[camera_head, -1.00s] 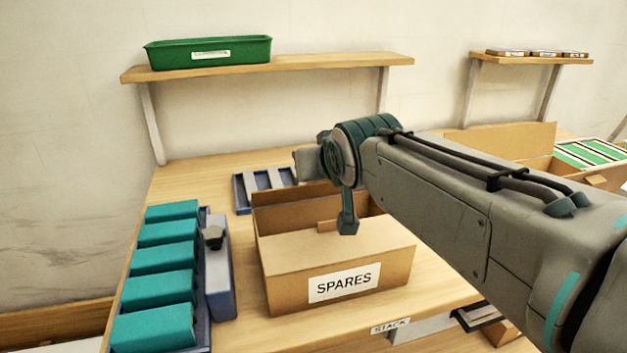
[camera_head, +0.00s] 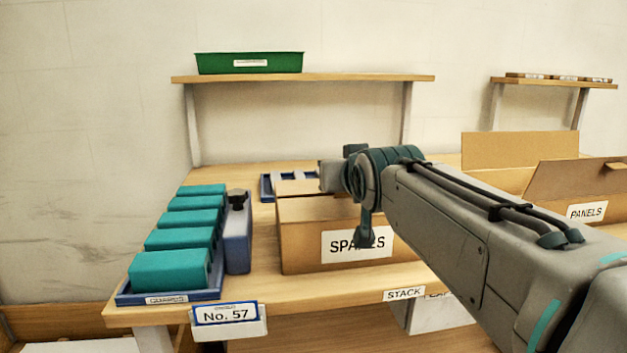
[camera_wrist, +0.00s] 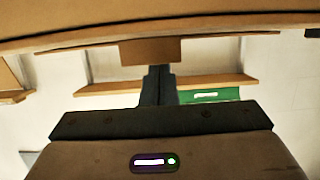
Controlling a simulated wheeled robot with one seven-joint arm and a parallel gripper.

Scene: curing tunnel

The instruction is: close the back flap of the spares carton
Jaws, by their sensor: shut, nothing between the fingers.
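The spares carton (camera_head: 300,250) stands on the bench, its label partly covered by my arm's end. A cardboard panel (camera_head: 298,187) rises at its back, partly hidden by my wrist; its exact tilt cannot be told. In the upside-down wrist view, my gripper's shut, empty fingers (camera_wrist: 158,72) overlap the edge of a small cardboard tab (camera_wrist: 150,50). Whether they touch cannot be told. A broad cardboard panel (camera_wrist: 200,25) spans the top of that view.
A blue tray of teal blocks (camera_head: 170,268) stands left of the carton, with a blue bin (camera_head: 237,245) between. The panels carton (camera_head: 560,185) stands open at right. A shelf (camera_head: 340,77) with a green bin (camera_head: 250,63) hangs behind.

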